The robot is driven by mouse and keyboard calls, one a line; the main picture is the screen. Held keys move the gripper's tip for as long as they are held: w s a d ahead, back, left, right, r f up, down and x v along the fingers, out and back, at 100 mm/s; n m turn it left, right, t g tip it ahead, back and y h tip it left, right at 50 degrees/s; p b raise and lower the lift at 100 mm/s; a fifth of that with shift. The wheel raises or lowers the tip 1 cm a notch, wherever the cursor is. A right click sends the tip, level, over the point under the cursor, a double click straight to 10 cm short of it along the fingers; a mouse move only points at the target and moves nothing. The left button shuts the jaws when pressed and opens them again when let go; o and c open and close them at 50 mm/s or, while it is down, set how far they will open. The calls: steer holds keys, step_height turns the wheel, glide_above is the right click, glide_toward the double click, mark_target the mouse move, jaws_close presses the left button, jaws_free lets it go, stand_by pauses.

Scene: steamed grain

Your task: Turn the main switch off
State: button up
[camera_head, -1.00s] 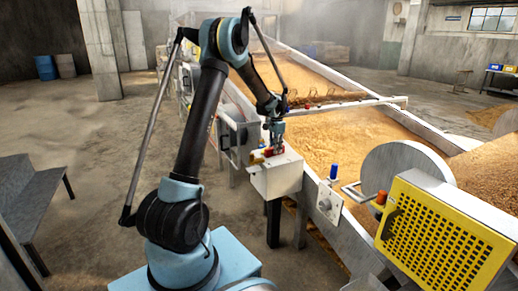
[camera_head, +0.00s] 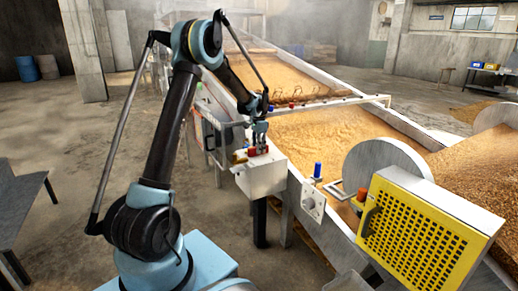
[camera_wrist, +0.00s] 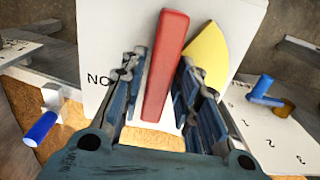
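The main switch is a white box (camera_head: 262,180) with a red lever (camera_wrist: 166,65) and a yellow piece (camera_wrist: 207,55) beside it. The box stands at the near edge of the grain bed. My gripper (camera_head: 260,135) is over the top of the box, pointing down. In the wrist view my gripper (camera_wrist: 160,80) has one finger on each side of the red lever, with gaps showing, so it looks open around it. The lever leans slightly to the right there. Letters reading "NO" show on the white face, left of the lever.
A plate (camera_head: 313,203) with a blue knob (camera_head: 317,169) stands just right of the box. A yellow perforated guard (camera_head: 415,235) is at the lower right. The long grain bed (camera_head: 350,140) lies behind. A grey bench (camera_head: 20,205) is at the left.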

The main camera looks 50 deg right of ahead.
stand_by(0.3)
step_height(320, 180, up, 12)
stand_by(0.6)
stand_by(0.4)
